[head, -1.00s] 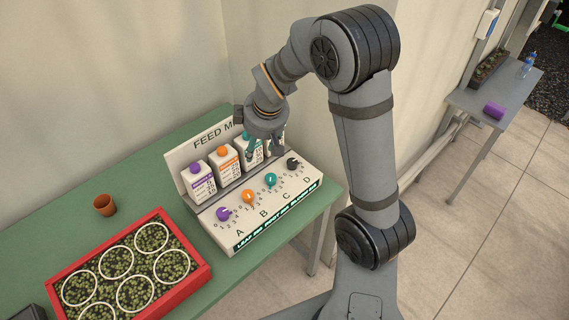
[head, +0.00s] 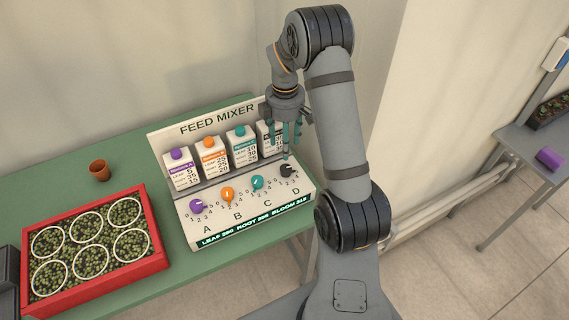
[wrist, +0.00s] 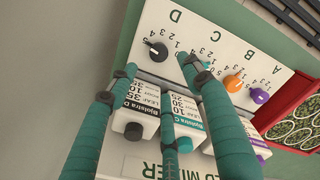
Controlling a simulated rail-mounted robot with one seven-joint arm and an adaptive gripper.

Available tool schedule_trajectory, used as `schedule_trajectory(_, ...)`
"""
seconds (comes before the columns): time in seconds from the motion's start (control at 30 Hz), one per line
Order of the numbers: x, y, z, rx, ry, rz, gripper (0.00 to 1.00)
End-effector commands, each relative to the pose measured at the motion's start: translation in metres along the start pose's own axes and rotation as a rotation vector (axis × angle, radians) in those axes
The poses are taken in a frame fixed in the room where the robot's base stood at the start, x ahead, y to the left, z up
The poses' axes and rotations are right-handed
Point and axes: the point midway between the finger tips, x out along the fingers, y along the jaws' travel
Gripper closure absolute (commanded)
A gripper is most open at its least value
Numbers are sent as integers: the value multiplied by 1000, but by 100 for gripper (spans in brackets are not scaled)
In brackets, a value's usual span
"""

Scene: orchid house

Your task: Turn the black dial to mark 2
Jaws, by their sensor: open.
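The black dial (head: 288,171) is the rightmost of the row on the sloped front of the feed mixer (head: 245,217), above the letter D. In the wrist view the black dial (wrist: 157,51) carries a white pointer line angled to the upper left; I cannot read its mark. My gripper (head: 290,146) points down just above and behind the dial, its teal fingers spread and empty. In the wrist view my gripper (wrist: 157,73) has fingertips apart on either side below the dial, not visibly touching it. The right finger hides most of the teal dial there.
Purple (head: 197,206), orange (head: 227,194) and teal (head: 257,182) dials sit to the left. Capped bottles, including a black-capped one (wrist: 133,131), stand close behind under the fingers. A red tray (head: 160,262) and brown pot (head: 99,170) are further left.

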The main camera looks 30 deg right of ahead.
Motion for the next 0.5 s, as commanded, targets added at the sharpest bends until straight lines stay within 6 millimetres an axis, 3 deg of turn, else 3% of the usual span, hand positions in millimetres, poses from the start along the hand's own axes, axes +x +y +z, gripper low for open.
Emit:
schedule_trajectory(0.23,14,-2,2,-84,-1,-7,50)
schedule_trajectory(0.5,62,-3,1,-82,-1,-9,50)
